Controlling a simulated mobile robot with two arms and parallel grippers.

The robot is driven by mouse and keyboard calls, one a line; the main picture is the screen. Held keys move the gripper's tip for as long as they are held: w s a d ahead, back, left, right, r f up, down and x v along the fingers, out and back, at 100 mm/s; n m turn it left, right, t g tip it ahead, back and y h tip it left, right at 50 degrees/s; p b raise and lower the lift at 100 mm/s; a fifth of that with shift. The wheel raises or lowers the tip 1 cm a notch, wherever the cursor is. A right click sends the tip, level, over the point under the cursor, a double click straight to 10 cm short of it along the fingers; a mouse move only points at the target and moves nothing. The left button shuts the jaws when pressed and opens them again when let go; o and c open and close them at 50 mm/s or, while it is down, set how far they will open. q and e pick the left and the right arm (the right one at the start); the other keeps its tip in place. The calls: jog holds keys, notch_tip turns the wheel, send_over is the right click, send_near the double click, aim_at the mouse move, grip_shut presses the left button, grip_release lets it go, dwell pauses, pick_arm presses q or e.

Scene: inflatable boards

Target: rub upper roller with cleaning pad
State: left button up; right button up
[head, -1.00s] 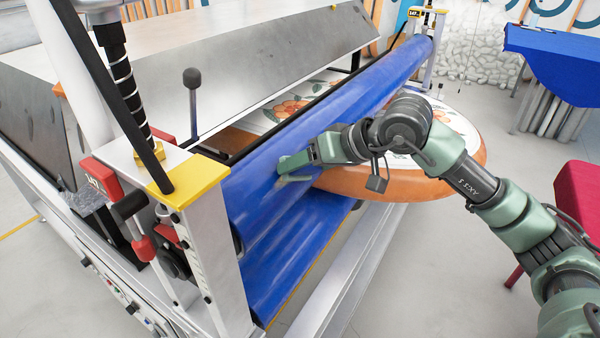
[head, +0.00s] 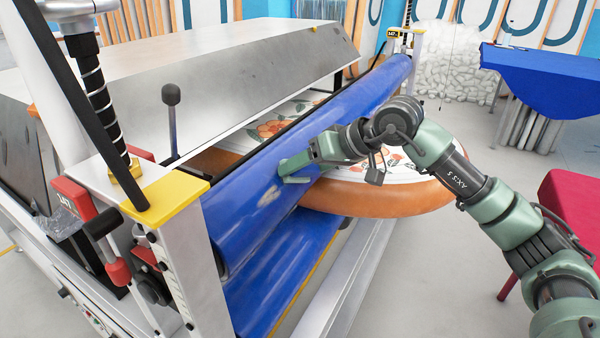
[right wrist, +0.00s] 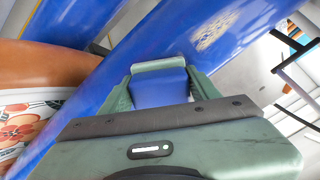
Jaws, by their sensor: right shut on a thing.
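The upper roller (head: 345,108) is a long blue cylinder running from the near yellow-capped post to the far post. A pale smudged patch (head: 268,196) shows on it, and a speckled patch shows on the blue surface in the right wrist view (right wrist: 215,35). My right gripper (head: 288,172) is at the roller's front side, shut on a small pale green pad (right wrist: 158,65) across its fingertips. The pad appears to be against or very close to the roller; contact is hard to tell. My left gripper is not in view.
An orange-edged round board with a floral top (head: 385,196) sticks out between the upper roller and the lower blue roller (head: 275,265). A black-knobbed lever (head: 171,95) stands behind the near post (head: 175,235). A red chair (head: 570,205) and blue-draped table (head: 550,75) are at right.

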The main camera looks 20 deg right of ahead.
aim_at(257, 208)
jog(key=shift+f, duration=0.1)
jog(key=shift+s+a+b, duration=0.55)
jog(key=shift+a, duration=0.15)
jog(key=shift+s+a+b, duration=0.45)
jog(key=shift+s+a, duration=0.4)
jog(key=shift+a, duration=0.2)
jog(key=shift+s+a+b, duration=0.5)
jog(key=shift+s+a, duration=0.3)
jog(key=shift+a, duration=0.3)
jog(key=shift+s+a+b, duration=0.45)
jog(key=shift+s+a, duration=0.4)
jog(key=shift+a, duration=0.2)
jog(key=shift+s+a+b, duration=0.55)
jog(key=shift+s+a, duration=0.45)
jog(key=shift+a, duration=0.25)
jog(key=shift+s+d+r, duration=0.2)
jog(key=shift+s+r, duration=0.05)
jog(key=shift+r, duration=0.25)
jog(key=shift+p+v, duration=0.4)
jog(key=shift+v, duration=2.05)
jog(key=shift+d, duration=0.1)
